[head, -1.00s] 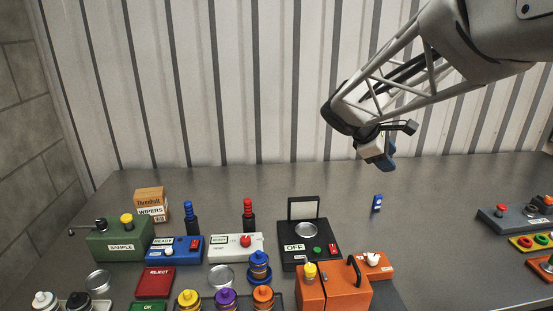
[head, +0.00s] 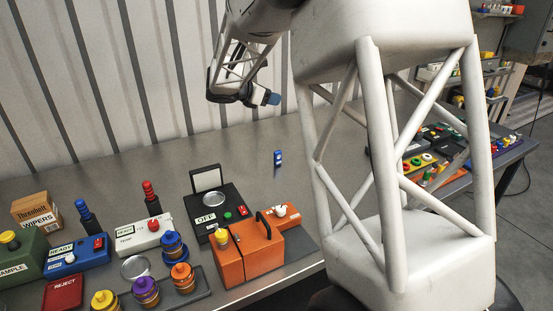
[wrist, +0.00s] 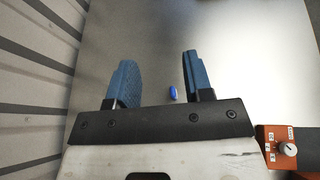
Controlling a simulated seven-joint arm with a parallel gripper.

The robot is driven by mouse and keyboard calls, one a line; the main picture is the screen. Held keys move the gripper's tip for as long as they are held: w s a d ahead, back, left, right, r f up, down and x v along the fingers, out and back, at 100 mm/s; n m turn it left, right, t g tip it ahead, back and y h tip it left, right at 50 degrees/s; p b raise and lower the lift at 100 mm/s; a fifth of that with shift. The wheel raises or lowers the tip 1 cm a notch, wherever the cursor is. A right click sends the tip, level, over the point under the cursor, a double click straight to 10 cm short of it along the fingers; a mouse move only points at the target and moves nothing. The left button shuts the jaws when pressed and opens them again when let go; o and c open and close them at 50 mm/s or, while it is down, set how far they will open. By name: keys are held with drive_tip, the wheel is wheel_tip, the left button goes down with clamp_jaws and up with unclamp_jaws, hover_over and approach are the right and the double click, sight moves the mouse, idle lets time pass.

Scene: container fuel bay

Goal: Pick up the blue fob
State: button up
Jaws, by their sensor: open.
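The blue fob (head: 278,158) is a small blue piece with a pale mark, on the grey bench behind and right of the black OFF device. In the wrist view the blue fob (wrist: 173,93) lies on the bare bench, between the two fingers across the picture and closer to the right one. My gripper (head: 272,98) is high above the bench, up and left of the fob in the head view. In the wrist view my gripper (wrist: 158,75) shows two blue fingers spread wide with nothing between them; the fob is well below.
A corrugated wall (head: 120,80) rises behind the bench. The bench around the fob is clear.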

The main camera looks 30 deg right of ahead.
sight(279, 150)
drive_tip(key=f, duration=2.1)
drive_tip(key=shift+w+d+f, duration=0.15)
drive_tip(key=shift+w, duration=0.25)
drive_tip(key=shift+d, duration=0.15)
drive_tip(key=shift+x, duration=2.35)
drive_tip(key=shift+w, duration=0.1)
drive_tip(key=shift+c, duration=0.5)
clamp_jaws()
